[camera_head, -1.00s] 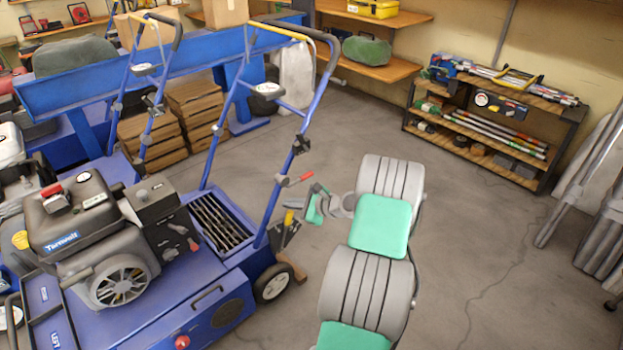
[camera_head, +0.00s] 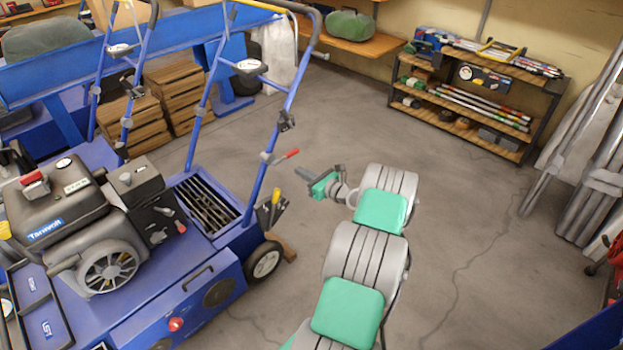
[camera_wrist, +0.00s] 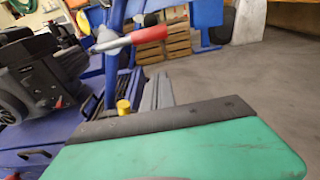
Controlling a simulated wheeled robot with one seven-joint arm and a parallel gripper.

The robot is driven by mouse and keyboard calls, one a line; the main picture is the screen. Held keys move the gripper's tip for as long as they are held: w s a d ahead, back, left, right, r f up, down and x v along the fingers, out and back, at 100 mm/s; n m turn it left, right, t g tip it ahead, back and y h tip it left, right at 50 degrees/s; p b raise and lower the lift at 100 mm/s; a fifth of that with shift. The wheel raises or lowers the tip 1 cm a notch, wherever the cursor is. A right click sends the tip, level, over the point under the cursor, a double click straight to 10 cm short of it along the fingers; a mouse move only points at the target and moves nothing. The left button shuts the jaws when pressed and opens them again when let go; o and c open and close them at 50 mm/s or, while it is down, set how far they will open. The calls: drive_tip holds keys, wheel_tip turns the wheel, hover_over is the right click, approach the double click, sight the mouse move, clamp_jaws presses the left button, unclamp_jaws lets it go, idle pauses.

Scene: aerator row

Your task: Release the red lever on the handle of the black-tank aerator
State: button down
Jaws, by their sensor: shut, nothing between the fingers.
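The black-tank aerator (camera_head: 60,205) stands on the left, with a blue tubular handle (camera_head: 273,130) rising from its deck. The red lever (camera_head: 290,153) sticks out to the right from a grey clamp on the handle's near tube. In the wrist view the red lever (camera_wrist: 150,34) is at upper centre, pointing right and slightly up from its grey pivot. My gripper (camera_head: 300,174) is shut and empty, a little below and right of the lever, with its fingers pointing left. My gripper's grey fingers (camera_wrist: 156,92) appear below the lever in the wrist view. I see no contact with the lever.
A yellow-topped control (camera_head: 275,196) stands on the aerator below the lever. A second blue handle (camera_head: 127,110) is behind to the left. Stacked brown boxes (camera_head: 133,123) stand behind. A tool shelf (camera_head: 470,105) is at the back right. The floor between is clear.

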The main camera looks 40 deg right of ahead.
sight(286, 157)
drive_tip(key=w+r, duration=0.1)
drive_tip(key=w+r+b, duration=0.1)
drive_tip(key=r, duration=0.1)
drive_tip(key=shift+w+r, duration=0.25)
drive_tip(key=shift+w, duration=0.1)
drive_tip(key=shift+r, duration=0.1)
